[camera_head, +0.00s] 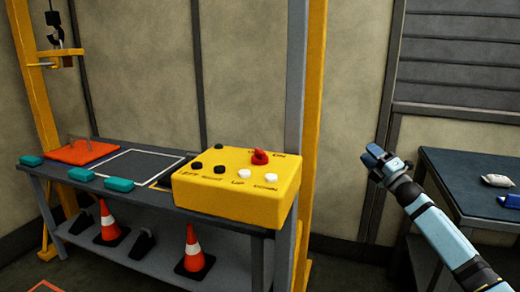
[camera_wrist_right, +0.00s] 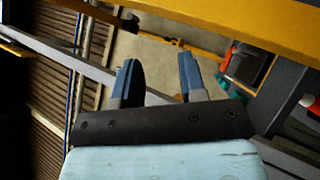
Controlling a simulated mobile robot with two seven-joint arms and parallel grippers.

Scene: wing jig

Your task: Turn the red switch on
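The red switch (camera_head: 259,157) is a rotary knob on top of a yellow control box (camera_head: 235,196). The box stands at the right end of a dark workbench and also has black and white buttons. Lettering beside the knob is partly hidden and too small to read surely. My right gripper (camera_head: 371,155) is raised to the right of the box, well apart from it. In the right wrist view its two blue fingers (camera_wrist_right: 158,82) stand apart with nothing between them. My left gripper is in neither view.
The dark workbench (camera_head: 130,195) carries an orange plate (camera_head: 82,151) with a handle and several teal blocks (camera_head: 118,184). Orange cones (camera_head: 194,249) stand on its lower shelf. A yellow post (camera_head: 312,130) rises behind the box. A dark table (camera_head: 468,183) stands at the right.

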